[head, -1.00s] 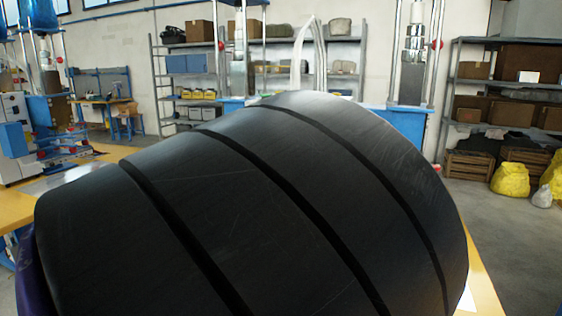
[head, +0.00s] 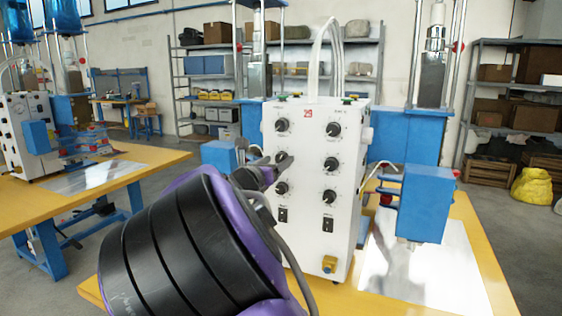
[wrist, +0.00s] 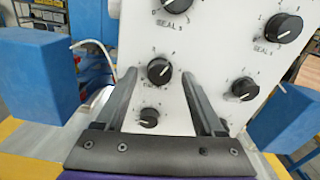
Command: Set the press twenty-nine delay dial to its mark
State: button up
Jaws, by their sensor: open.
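The white press control box (head: 355,200) bears a red number 29 (head: 308,113) and two columns of black dials. My gripper (head: 268,167) is open in front of the left column, close to its middle dial (head: 284,160). In the wrist view my gripper (wrist: 160,76) has its fingers spread, with that dial (wrist: 160,70) between the tips in the picture. I cannot tell whether they touch it. Its label is partly hidden and unreadable. The dials above it (wrist: 177,4) and at upper right (wrist: 285,27) read "SEAL s". I cannot make out which dial is marked delay.
Blue press blocks flank the box, the right one (head: 426,203) above a shiny plate (head: 425,270) on the yellow table (head: 480,250). White hoses (head: 325,55) rise from the box top. Another press table (head: 150,160) stands at left. Shelves line the back wall.

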jog(key=shift+w+d, duration=0.15)
jog(key=shift+w, duration=0.45)
grip_shut()
